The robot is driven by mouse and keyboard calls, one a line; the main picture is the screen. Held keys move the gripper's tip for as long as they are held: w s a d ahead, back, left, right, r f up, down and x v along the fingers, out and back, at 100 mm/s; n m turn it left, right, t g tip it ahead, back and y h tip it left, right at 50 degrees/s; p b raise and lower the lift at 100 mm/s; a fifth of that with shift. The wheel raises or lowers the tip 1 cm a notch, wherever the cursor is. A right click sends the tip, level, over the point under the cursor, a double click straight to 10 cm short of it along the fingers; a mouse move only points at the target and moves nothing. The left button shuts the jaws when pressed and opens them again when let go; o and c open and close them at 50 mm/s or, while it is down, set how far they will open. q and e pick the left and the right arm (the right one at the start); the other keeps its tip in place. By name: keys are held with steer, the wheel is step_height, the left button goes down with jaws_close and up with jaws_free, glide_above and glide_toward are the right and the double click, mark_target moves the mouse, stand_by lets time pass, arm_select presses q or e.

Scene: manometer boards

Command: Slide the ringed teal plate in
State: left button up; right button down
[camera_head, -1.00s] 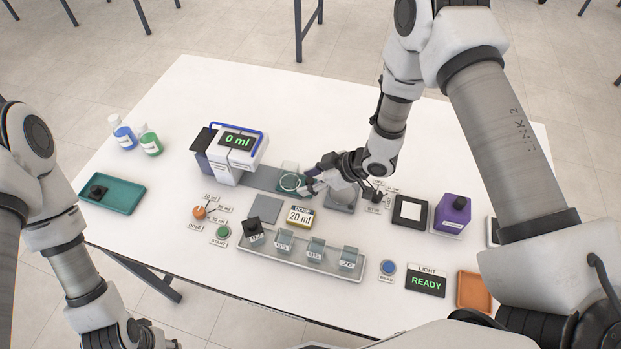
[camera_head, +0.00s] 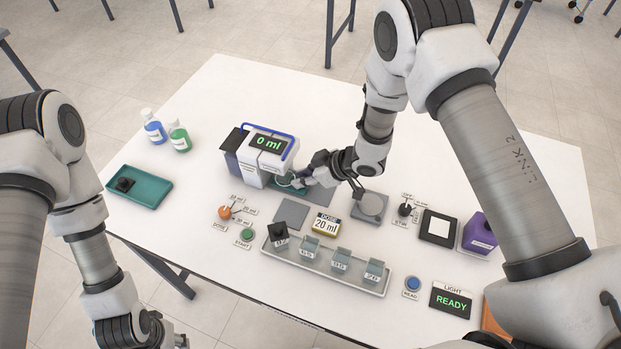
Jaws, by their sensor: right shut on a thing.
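The ringed teal plate (camera_head: 288,190) lies on the grey track at the right foot of the white dispenser (camera_head: 262,158), under its front. Its ring is mostly hidden by my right gripper. My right gripper (camera_head: 298,183) is shut on the plate at its right side, close against the dispenser. The dispenser's display reads 0 ml. My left gripper (camera_head: 155,335) is at the lower left edge, away from the table objects; its fingers are too unclear to judge.
The grey track (camera_head: 318,198) runs out to the right of the plate. A round-topped grey stirrer (camera_head: 370,206) stands beyond it. A teal tray (camera_head: 150,190) lies at left.

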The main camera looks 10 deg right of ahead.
steer(key=c, duration=1)
jaws_free()
steer(key=shift+w+r, duration=0.1)
steer(key=shift+a, duration=0.15)
steer(key=shift+d+r, duration=0.1)
steer(key=shift+d, duration=0.1)
steer(key=v, duration=1.1)
steer(key=shift+r, duration=0.2)
steer(key=shift+d, duration=0.1)
steer(key=shift+s, duration=0.25)
